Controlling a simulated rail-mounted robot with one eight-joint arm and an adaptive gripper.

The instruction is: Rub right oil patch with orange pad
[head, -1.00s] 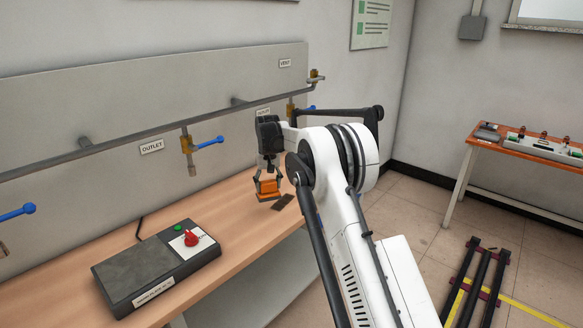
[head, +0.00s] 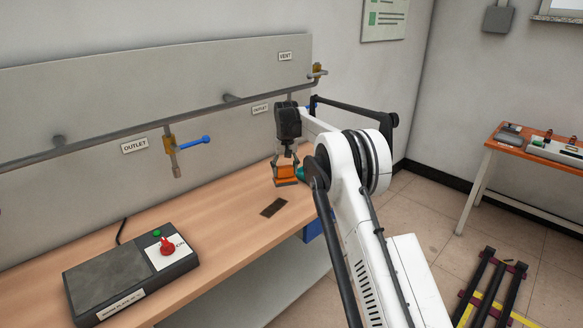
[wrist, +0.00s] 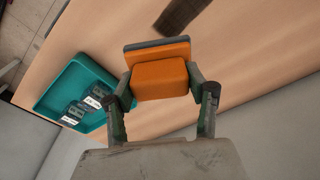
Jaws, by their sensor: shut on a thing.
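My gripper (head: 286,177) is shut on the orange pad (head: 287,171), which has a grey layer along one face. The pad also shows between the two fingers in the wrist view (wrist: 160,80). A dark brown oil patch (head: 273,207) lies on the wooden bench, on the near side of the pad and apart from it. Part of a dark patch (wrist: 181,14) shows at the top of the wrist view. Only one patch is visible, so I cannot tell left from right. I cannot tell whether the pad touches the bench.
A teal tray (wrist: 47,103) with small labelled dark items sits close beside my gripper. A heater box (head: 120,278) with a red knob stands on the bench (head: 215,222) at the near left. Pipes and a blue-handled valve (head: 190,143) run along the wall behind.

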